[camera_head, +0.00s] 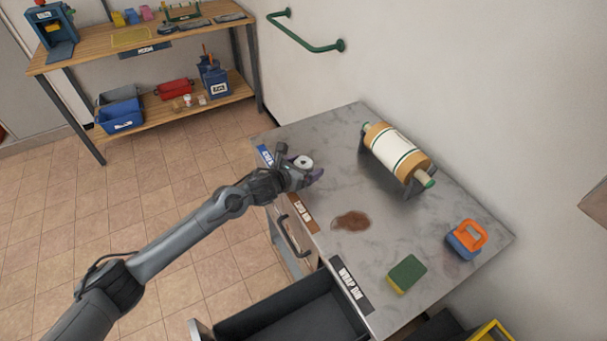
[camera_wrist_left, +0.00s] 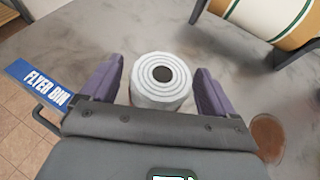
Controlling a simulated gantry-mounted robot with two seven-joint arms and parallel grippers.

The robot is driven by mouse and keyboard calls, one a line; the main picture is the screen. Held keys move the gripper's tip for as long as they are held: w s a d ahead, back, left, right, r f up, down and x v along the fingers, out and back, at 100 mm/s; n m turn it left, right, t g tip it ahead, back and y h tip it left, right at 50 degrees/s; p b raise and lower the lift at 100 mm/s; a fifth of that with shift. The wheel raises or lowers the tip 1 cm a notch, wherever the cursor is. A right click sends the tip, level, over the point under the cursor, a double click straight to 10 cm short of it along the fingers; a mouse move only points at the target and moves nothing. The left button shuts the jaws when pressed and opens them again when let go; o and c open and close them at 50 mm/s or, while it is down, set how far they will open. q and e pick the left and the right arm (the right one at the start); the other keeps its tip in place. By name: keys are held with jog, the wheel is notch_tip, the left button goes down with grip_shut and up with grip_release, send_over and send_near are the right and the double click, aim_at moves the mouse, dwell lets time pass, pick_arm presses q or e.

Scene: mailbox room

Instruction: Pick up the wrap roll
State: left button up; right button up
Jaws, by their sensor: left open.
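The wrap roll (camera_head: 303,162) is a small white roll with a dark core hole, standing upright on the marble counter near its left edge. In the left wrist view the wrap roll (camera_wrist_left: 162,82) sits between the two purple fingers of my left gripper (camera_wrist_left: 160,92), with a gap visible on each side. My left gripper (camera_head: 307,172) is open around the roll, low over the counter. The roll's lower part is hidden by the gripper body in the wrist view. My right gripper is not in view.
The marble counter (camera_head: 330,132) holds a large banded roll on a stand (camera_head: 398,152), a brown stain (camera_head: 351,221), a green sponge (camera_head: 406,274) and an orange-handled blue item (camera_head: 465,240). A flyer bin label (camera_wrist_left: 38,82) marks the edge. A dark open drawer (camera_head: 295,315) sticks out in front.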

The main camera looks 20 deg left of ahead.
pick_arm(q)
jog(key=shift+x, duration=0.9)
jog(key=shift+a, duration=0.1)
jog(key=shift+c, duration=0.5)
jog(key=c, duration=0.9)
jog(key=shift+c, duration=0.2)
jog(key=shift+r, duration=0.15)
